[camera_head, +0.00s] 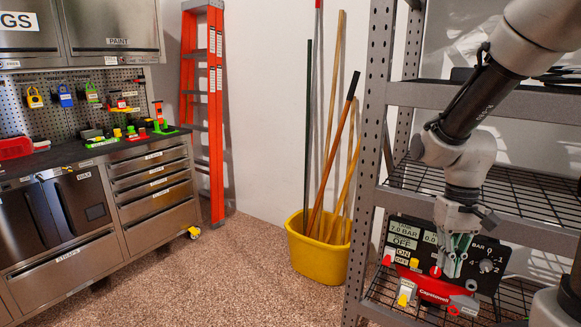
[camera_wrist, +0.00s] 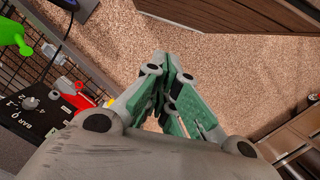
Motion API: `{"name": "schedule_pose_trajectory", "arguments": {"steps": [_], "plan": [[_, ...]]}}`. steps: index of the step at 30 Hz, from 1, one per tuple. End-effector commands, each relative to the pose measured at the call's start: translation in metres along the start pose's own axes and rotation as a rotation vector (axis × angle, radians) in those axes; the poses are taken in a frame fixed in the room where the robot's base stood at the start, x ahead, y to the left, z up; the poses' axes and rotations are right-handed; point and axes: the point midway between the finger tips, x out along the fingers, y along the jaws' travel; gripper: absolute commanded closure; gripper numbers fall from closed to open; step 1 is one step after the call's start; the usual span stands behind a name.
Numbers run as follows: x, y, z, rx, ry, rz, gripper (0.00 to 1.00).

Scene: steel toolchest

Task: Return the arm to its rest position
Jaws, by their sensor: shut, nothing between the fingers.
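My gripper (camera_head: 450,262) hangs at the end of my arm at the right of the head view, in front of the metal shelf rack. It points down and is shut with nothing between its fingers. In the wrist view its green-padded fingers (camera_wrist: 172,75) meet above the speckled floor. Behind the gripper in the head view is a black control panel (camera_head: 405,238) with a dial and readouts. A red device (camera_head: 436,290) sits at its front, partly hidden by the fingers. I cannot tell whether the gripper touches it.
The grey rack (camera_head: 372,150) has wire shelves and a near post to the left of my arm. A yellow bucket (camera_head: 318,255) with several poles stands beside it. A steel toolchest (camera_head: 150,185) and an orange ladder (camera_head: 214,120) are further left. The floor (camera_head: 235,280) between is clear.

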Motion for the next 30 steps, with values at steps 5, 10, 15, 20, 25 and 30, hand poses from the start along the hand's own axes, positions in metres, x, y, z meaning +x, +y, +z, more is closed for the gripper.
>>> {"name": "schedule_pose_trajectory", "arguments": {"steps": [5, 10, 15, 20, 25, 30], "plan": [[-0.052, 0.013, 0.055, -0.029, 0.125, 0.028, 1.0], [-0.088, 0.02, 0.086, -0.024, 0.324, 0.041, 1.0], [-0.117, 0.021, 0.102, -0.014, 0.488, 0.038, 1.0], [-0.13, 0.022, 0.108, -0.008, 0.552, 0.038, 1.0], [-0.13, 0.022, 0.109, -0.004, 0.556, 0.038, 1.0], [-0.13, 0.022, 0.108, -0.004, 0.556, 0.038, 1.0]]}}
